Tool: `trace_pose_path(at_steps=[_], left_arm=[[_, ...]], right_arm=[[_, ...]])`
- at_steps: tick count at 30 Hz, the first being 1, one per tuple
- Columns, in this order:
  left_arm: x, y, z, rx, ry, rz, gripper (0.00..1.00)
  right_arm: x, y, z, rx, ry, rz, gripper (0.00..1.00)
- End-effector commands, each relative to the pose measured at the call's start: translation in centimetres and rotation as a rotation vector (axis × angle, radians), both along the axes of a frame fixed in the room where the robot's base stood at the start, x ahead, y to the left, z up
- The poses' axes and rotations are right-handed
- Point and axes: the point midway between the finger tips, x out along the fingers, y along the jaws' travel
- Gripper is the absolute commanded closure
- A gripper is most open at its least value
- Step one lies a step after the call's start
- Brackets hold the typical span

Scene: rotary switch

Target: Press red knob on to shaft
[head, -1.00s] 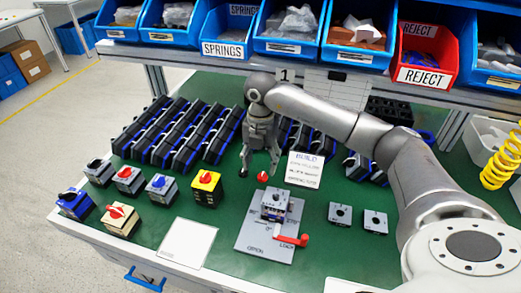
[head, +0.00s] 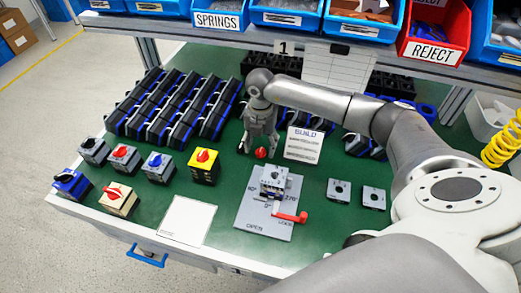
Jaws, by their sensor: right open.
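A small red knob (head: 261,153) lies on the green mat near the middle of the bench. My right gripper (head: 257,150) points down over it, open, with a fingertip to either side of the knob. I cannot tell whether a finger touches it. A grey switch body (head: 274,179) stands upright in a light grey fixture plate (head: 262,222) in front of the knob. Its shaft is too small to make out clearly. The fixture has a red lever (head: 290,217) at its right. My left gripper is not in view.
Finished switches (head: 203,167) stand at the left. A white BUILD card (head: 303,145) stands close right of the gripper. Rows of black-blue parts (head: 165,107) lie behind. Bins (head: 437,30) hang above.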

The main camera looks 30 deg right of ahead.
Motion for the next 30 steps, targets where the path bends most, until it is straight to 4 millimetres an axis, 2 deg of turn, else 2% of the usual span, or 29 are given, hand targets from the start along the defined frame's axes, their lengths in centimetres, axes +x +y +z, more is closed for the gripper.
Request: trace_pose_path(at_steps=[5,12,21,30], left_arm=[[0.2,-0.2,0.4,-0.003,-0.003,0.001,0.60],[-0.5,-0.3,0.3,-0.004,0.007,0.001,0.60],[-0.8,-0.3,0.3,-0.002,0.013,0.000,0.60],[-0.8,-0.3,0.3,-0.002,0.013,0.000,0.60]], right_arm=[[0.0,0.0,-1.9,0.001,0.000,-0.002,0.45],[0.0,0.0,-2.1,0.001,-0.002,-0.002,0.45],[0.1,0.0,-2.0,0.001,-0.002,-0.002,0.82],[0.1,0.0,-2.0,0.001,-0.002,-0.002,0.83]])
